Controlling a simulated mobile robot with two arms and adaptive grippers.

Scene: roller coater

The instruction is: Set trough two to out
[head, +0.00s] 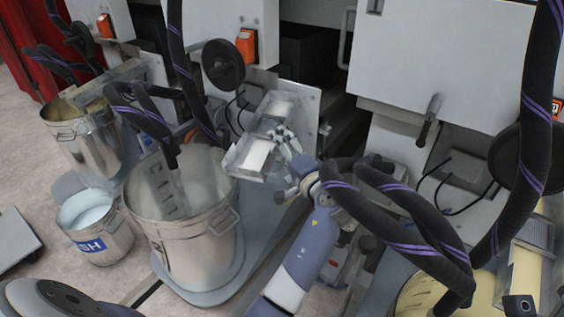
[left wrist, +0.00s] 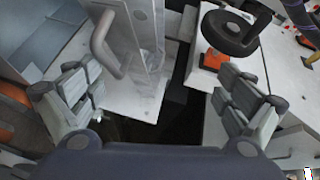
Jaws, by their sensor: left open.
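The middle trough (head: 252,155), a pale metal tray with a side plate, sticks out from the white machine above the large pot. I see no number on it, so I cannot confirm that it is trough two. My left gripper (head: 284,143) is at the trough's right side, fingers toward it. In the left wrist view the left gripper (left wrist: 160,80) is open and empty, with one finger on each side of the picture. A curved grey handle (left wrist: 105,45) and a metal plate (left wrist: 135,85) lie ahead, near the left finger. Contact cannot be told. My right gripper is not in view.
A large steel pot (head: 190,235) stands below the trough, with a smaller labelled bucket (head: 100,235) to its left. A black handwheel (head: 223,66) is above; it also shows in the left wrist view (left wrist: 232,30). Thick dark hoses (head: 410,215) hang at the right.

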